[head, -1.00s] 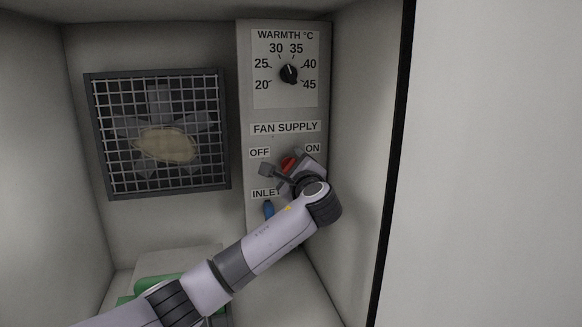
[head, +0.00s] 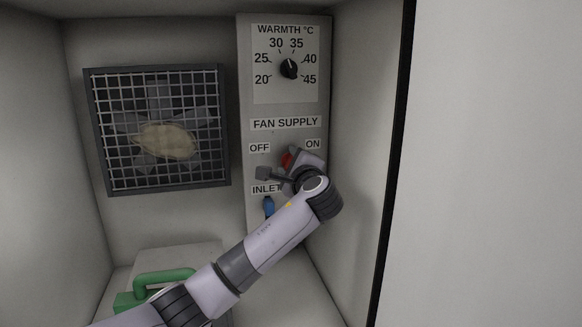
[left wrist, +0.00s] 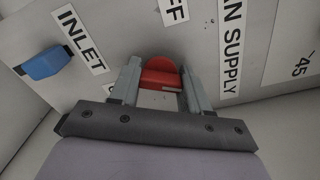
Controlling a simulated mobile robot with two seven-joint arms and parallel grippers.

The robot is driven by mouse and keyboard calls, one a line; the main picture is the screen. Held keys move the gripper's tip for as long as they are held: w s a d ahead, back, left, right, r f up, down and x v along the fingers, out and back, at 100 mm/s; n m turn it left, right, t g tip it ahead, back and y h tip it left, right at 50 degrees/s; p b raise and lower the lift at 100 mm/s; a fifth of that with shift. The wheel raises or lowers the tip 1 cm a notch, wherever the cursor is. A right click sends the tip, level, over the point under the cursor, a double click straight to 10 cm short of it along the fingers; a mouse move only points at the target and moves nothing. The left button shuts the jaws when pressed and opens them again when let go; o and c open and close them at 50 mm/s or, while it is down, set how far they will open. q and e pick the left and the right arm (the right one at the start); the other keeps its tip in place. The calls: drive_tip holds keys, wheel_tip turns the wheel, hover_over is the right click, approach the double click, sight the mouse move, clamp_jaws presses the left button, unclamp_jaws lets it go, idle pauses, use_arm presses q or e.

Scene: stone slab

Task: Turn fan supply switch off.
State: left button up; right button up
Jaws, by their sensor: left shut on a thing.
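The red fan supply switch (head: 286,159) is on the grey control panel (head: 247,90), below the FAN SUPPLY label and between the OFF label (head: 260,148) and the ON label (head: 313,144). My left gripper (head: 288,167) is at the switch and hides most of it in the head view. In the left wrist view, the red switch (left wrist: 161,77) sits between the two fingers of my left gripper (left wrist: 159,72), which is shut on it. I cannot tell exactly which way the switch points. My right gripper is not in view.
A blue inlet handle (head: 268,207) is just below the left gripper, by the INLET label. A black warmth dial (head: 289,69) is higher on the panel. A caged fan (head: 158,130) is at left, and a green handle (head: 165,276) shows low down.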

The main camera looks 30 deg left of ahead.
use_arm(q)
drive_tip(key=n, duration=0.1)
drive_tip(key=n+b, duration=0.2)
drive_tip(key=shift+f+n, duration=0.25)
drive_tip(key=shift+n, duration=0.15)
drive_tip(key=n+b, duration=0.2)
drive_tip(key=n, duration=0.1)
drive_tip(key=shift+n, duration=0.3)
drive_tip(key=n+b, duration=0.2)
drive_tip(key=n, duration=0.1)
drive_tip(key=shift+r+n+b, duration=0.1)
drive_tip(key=shift+n+b, duration=0.45)
drive_tip(key=shift+n, duration=0.85)
drive_tip(key=shift+r, duration=0.1)
drive_tip(key=o, duration=1.1)
drive_tip(key=shift+c, duration=0.2)
drive_tip(key=b+v, duration=0.1)
drive_tip(key=v, duration=0.6)
